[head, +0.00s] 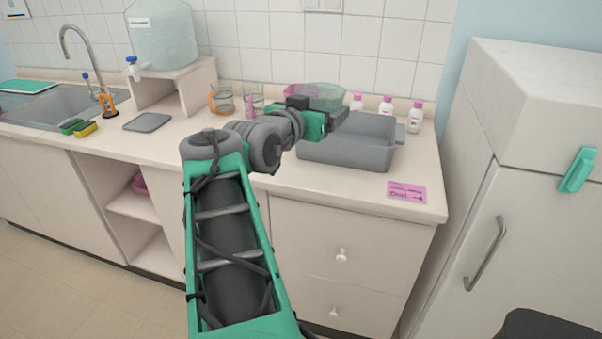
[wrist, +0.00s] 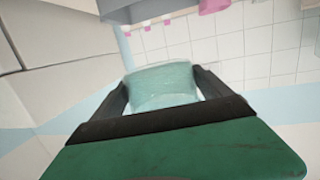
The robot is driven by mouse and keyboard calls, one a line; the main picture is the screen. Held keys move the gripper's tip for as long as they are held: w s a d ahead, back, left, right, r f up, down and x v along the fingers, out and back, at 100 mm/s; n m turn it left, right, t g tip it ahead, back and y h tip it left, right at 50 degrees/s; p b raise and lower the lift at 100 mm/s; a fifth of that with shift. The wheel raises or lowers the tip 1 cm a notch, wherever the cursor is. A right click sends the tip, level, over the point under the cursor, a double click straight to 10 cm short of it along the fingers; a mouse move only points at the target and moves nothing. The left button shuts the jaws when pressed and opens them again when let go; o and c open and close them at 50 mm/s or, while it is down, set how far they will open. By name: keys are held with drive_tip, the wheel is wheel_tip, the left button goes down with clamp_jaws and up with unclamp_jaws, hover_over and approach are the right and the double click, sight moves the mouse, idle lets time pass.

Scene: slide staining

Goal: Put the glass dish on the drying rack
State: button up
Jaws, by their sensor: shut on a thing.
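The glass dish (head: 322,93) is clear with a pale teal tint. My gripper (head: 338,116) is shut on it and holds it up at the back left of the grey tub. The dish also shows between the two dark fingers in the wrist view (wrist: 163,86). In the head view the arm's end partly hides the grip. A teal, flat, ribbed-looking thing (head: 27,86) lies beside the sink at the far left; I cannot tell whether it is the drying rack.
A grey tub (head: 345,153) stands on the counter, with several white bottles (head: 414,116) behind. Two glass beakers (head: 221,99) stand left of my gripper. The counter's front right is mostly clear.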

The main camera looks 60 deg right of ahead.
wheel_tip(320, 180, down, 11)
drive_tip(key=w+a+n+t, duration=0.2)
drive_tip(key=a, duration=0.1)
drive_tip(key=b, duration=0.3)
hover_over(300, 175)
drive_tip(key=shift+t, duration=0.4)
drive_tip(key=f, duration=0.9)
drive_tip(key=shift+s+a, duration=0.1)
drive_tip(key=shift+a, duration=0.15)
drive_tip(key=shift+d+f+b, duration=0.15)
drive_tip(key=shift+f+b, duration=0.05)
drive_tip(key=shift+f, duration=0.65)
drive_tip(key=shift+d+f+b, duration=0.1)
drive_tip(key=shift+f+b, duration=0.1)
drive_tip(key=shift+f, duration=0.65)
drive_tip(key=shift+f, duration=0.15)
drive_tip(key=o, duration=1.4)
drive_tip(key=shift+o, duration=0.2)
